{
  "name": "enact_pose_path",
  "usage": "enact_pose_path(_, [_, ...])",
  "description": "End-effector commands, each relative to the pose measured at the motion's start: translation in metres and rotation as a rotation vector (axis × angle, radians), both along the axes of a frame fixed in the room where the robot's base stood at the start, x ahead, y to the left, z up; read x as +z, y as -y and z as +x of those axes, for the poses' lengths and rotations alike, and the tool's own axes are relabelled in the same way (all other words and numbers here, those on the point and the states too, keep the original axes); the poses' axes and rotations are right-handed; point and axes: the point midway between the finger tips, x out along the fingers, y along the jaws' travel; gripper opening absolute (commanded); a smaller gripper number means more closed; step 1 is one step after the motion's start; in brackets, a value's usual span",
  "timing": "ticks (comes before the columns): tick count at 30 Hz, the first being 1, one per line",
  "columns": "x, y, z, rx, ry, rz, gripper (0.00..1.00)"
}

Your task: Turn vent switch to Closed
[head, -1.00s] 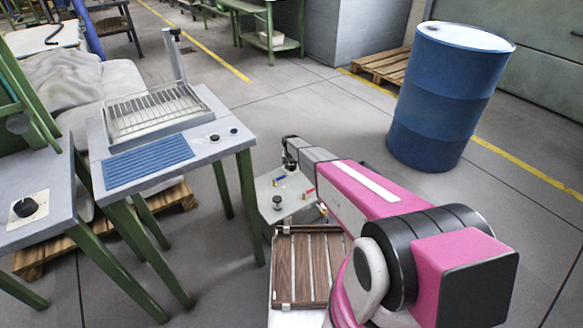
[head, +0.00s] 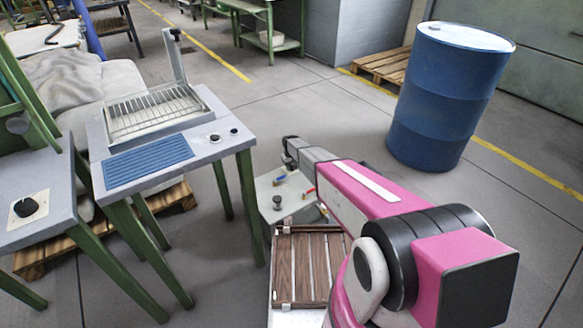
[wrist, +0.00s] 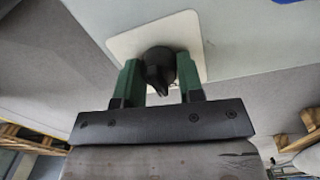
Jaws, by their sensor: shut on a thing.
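In the wrist view, a black rotary knob (wrist: 158,66), which looks like the vent switch, sits on a white square plate (wrist: 125,44) on a pale grey panel. My gripper (wrist: 160,76) has one green finger on each side of the knob and is shut on it. The knob's ridge points roughly towards the gripper's palm in this view. No position label is readable. In the head view my arm reaches down to a low grey table (head: 297,188), and its fingers are hidden there.
The low table carries small red and blue levers and a dark knob (head: 277,202). A slatted wooden piece (head: 308,268) lies in front. A green-legged workbench (head: 206,158) stands left, a blue drum (head: 447,100) right. Floor between bench and drum is open.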

Motion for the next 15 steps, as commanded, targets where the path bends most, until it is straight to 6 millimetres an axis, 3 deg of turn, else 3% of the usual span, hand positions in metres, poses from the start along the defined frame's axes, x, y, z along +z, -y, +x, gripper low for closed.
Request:
enact_pose_path(6, [0.0008,0.0000,-0.0002,0.002,0.000,-0.001,0.11])
enact_pose_path(7, [0.0008,0.0000,-0.0002,0.002,0.000,-0.001,0.45])
enact_pose_path(9, [0.0007,0.0000,-0.0001,0.002,0.000,-0.001,0.61])
enact_pose_path(15, [0.0004,0.0000,0.0000,0.000,0.000,-0.001,0.61])
